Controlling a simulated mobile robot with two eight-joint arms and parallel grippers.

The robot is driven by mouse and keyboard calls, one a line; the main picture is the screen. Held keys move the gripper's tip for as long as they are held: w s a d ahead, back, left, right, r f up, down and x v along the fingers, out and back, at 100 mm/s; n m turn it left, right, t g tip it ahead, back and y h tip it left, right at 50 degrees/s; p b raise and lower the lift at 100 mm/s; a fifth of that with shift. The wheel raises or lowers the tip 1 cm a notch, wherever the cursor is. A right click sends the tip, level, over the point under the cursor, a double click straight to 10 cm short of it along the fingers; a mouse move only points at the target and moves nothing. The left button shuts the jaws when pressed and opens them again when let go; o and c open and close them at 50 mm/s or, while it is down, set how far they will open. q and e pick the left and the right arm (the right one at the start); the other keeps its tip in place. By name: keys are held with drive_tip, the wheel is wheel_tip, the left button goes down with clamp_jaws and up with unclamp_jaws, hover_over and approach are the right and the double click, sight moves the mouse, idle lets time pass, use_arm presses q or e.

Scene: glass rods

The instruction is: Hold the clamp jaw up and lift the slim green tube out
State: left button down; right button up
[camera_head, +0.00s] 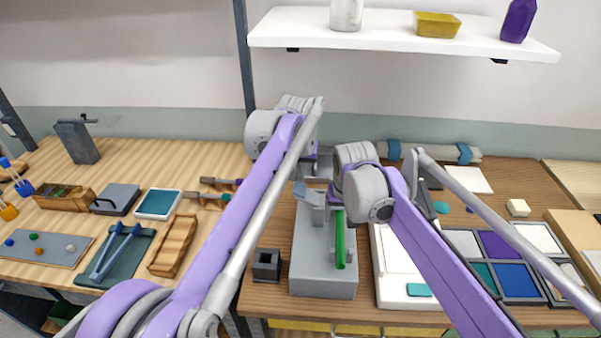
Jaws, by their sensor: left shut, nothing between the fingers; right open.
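The slim green tube (340,240) stands roughly upright on the grey clamp block (323,280), in the middle of the view. A blue-grey piece, perhaps the clamp jaw (311,195), shows above the block, just left of the tube. My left gripper (318,168) is shut and empty behind the block's top, largely covered by my own arm. My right gripper (330,190) is open close to the tube's top; its fingers are mostly hidden, and I cannot tell whether they touch the tube.
A small dark square holder (267,264) stands left of the block. A white board (392,290) lies to its right, with a tray of coloured tiles (505,262) farther right. A white shelf (390,35) hangs above. Several trays and tools cover the left table.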

sight(301, 187)
use_arm(q)
drive_tip(key=shift+f, duration=2.4)
drive_tip(key=shift+f, duration=1.3)
use_arm(e)
drive_tip(key=shift+s+x, duration=0.25)
drive_tip(key=shift+x, duration=0.8)
drive_tip(key=shift+s+x, duration=0.25)
drive_tip(key=shift+x, duration=0.85)
drive_tip(key=shift+s+x, duration=0.25)
drive_tip(key=shift+x, duration=0.8)
drive_tip(key=shift+f, duration=0.2)
drive_tip(key=shift+c, duration=0.3)
clamp_jaws()
drive_tip(key=shift+r, duration=0.15)
